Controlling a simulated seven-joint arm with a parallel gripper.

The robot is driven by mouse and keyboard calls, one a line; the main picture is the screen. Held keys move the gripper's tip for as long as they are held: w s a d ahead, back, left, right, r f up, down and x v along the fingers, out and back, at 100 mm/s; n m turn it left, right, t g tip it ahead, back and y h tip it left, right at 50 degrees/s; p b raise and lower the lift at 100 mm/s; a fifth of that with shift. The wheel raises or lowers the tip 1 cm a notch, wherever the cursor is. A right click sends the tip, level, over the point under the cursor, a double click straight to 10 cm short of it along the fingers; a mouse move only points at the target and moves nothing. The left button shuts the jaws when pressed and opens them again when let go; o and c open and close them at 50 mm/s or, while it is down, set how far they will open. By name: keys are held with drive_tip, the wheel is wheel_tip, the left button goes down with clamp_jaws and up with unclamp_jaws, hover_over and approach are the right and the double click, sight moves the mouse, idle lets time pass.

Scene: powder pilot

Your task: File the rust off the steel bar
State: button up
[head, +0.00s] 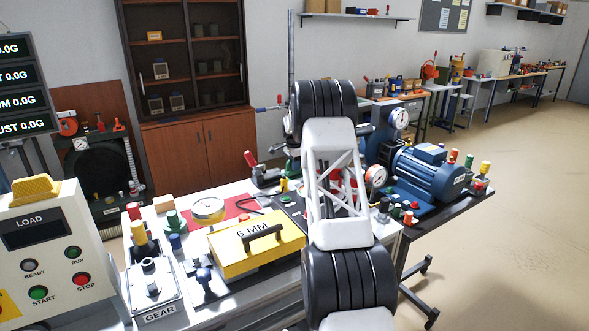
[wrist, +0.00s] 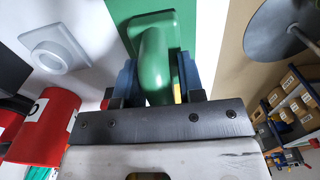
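My gripper (wrist: 157,72) shows in the wrist view, with one dark blue finger on each side of a green rounded handle (wrist: 155,68). The handle rises from a green plate behind it. I cannot tell whether the fingers press on the handle or stand slightly apart from it. In the head view my arm hides my gripper. I cannot make out the steel bar, its rust or a file for certain in either view.
A yellow 6 MM case (head: 240,258) stands on the bench beside my arm. A gear lever box (head: 153,287) and a LOAD panel (head: 40,250) stand at left. A blue motor (head: 432,172) is at right. Open floor (head: 520,210) lies beyond. A red labelled cylinder (wrist: 45,128) is left of my gripper.

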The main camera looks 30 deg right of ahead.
clamp_jaws()
drive_tip(key=shift+r, duration=0.25)
drive_tip(key=shift+r, duration=2.25)
drive_tip(key=shift+a+r, duration=0.1)
